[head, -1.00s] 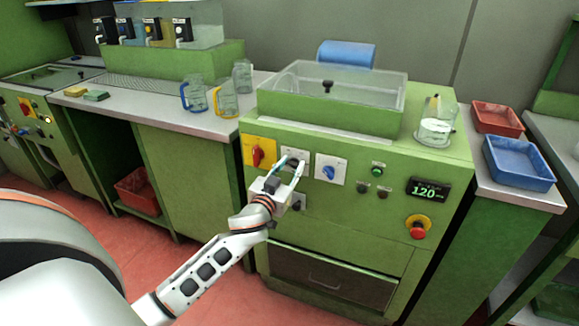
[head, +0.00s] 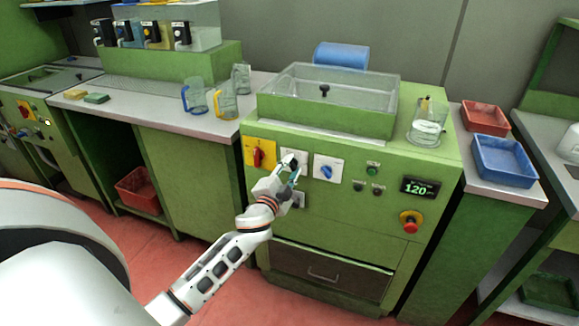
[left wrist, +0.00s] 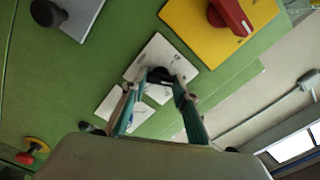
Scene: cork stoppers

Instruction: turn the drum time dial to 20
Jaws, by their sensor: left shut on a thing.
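The left gripper (head: 294,168) is at the front of the green machine, its fingers shut on a small black dial (left wrist: 160,75) on a white plate (left wrist: 157,52). In the head view the fingers cover most of this dial, and the plate (head: 288,154) shows around them. The dial's markings are too small to read, so I cannot tell its setting or confirm its label. The machine's display (head: 419,188) reads 120 in green. The right gripper is not in view.
Left of the dial is a red switch (head: 257,156) on a yellow plate; right of it is a blue knob (head: 326,172). A red stop button (head: 410,226) sits lower right. A glass beaker (head: 427,128) stands on top. A grey plate with a black knob (left wrist: 46,12) is also near.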

